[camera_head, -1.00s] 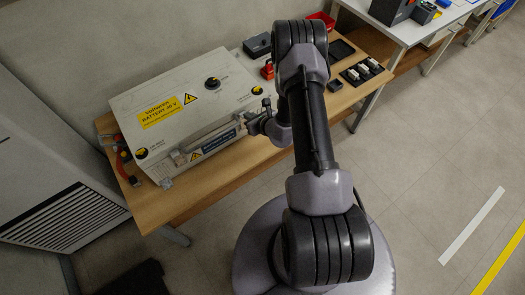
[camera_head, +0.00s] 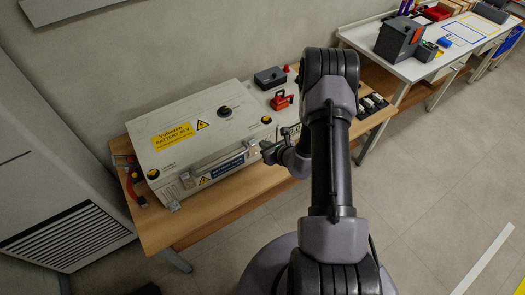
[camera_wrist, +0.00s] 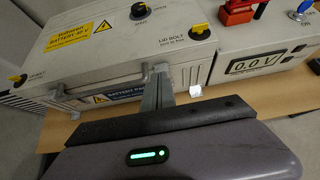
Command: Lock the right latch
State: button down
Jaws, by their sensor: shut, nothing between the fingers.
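The grey battery box (camera_head: 190,125) stands on the wooden bench with its lid down and a carry handle on the front; it also shows in the wrist view (camera_wrist: 100,60). A small bright metal piece (camera_wrist: 195,90), which looks like the right latch, is low at the box's front right corner; its exact position is unclear. The left latch (camera_head: 173,205) is at the front left corner. My gripper (camera_head: 268,153) is shut and empty at the front right corner. In the wrist view its fingers (camera_wrist: 159,75) are just left of that metal piece; contact cannot be told.
A voltage display unit (camera_wrist: 255,63) reading 0.0 V stands right of the box. A white table (camera_head: 385,55) is at the back right. Open floor lies in front.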

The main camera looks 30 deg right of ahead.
jog(key=r, duration=0.3)
jog(key=r+p, duration=0.1)
jog(key=shift+s+d+r, duration=0.15)
jog(key=shift+s+r, duration=0.2)
jog(key=shift+s, duration=0.1)
